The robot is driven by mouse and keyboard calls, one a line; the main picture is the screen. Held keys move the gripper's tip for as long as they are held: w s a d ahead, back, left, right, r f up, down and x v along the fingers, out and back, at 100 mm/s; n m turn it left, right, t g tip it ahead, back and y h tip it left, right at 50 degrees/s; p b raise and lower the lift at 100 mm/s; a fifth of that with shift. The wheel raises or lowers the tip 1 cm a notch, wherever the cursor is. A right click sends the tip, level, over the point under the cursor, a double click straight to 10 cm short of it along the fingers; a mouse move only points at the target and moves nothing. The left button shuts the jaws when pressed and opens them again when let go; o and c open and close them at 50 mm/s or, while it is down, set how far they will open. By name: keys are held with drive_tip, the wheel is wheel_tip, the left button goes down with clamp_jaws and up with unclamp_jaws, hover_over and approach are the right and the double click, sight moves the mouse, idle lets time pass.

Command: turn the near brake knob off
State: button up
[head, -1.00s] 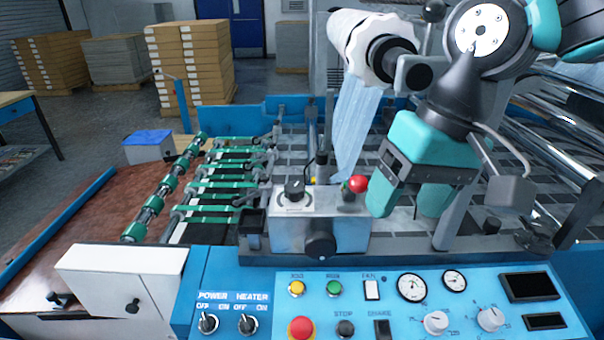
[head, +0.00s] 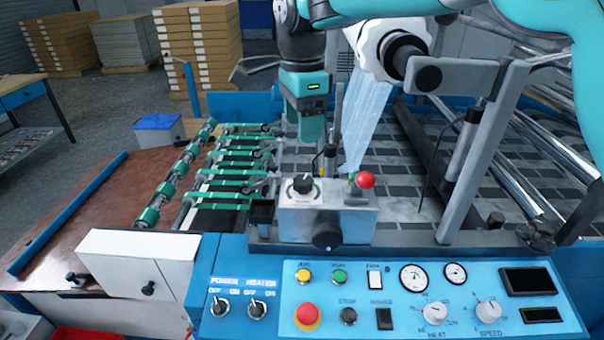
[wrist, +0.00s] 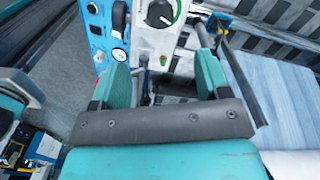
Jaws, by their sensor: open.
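A black pointer knob (head: 302,185) sits on a white dial plate on top of the grey control box (head: 350,221). A dial knob with a green arc (wrist: 163,10) shows at the top of the wrist view, beyond my fingertips. A larger dark knob (head: 327,236) is on the box's front face. No readable label shows which knob is the brake knob. My gripper (head: 305,138) points down above and behind the box. It is open and empty, apart from the knobs. In the wrist view its two teal fingers (wrist: 161,75) stand apart.
A red-topped button (head: 365,180) stands on the box beside the pointer knob. The film roll (head: 375,42) and its bracket (head: 470,73) stand to the right of my gripper. The blue panel (head: 455,300) with switches and gauges is in front. Green-banded rollers (head: 225,170) lie to the left.

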sight(302, 180)
wheel_tip(302, 180, down, 12)
drive_tip(key=p, duration=0.3)
drive_tip(key=shift+f, duration=0.2)
drive_tip(key=shift+c, duration=0.3)
drive_tip(key=c, duration=0.9)
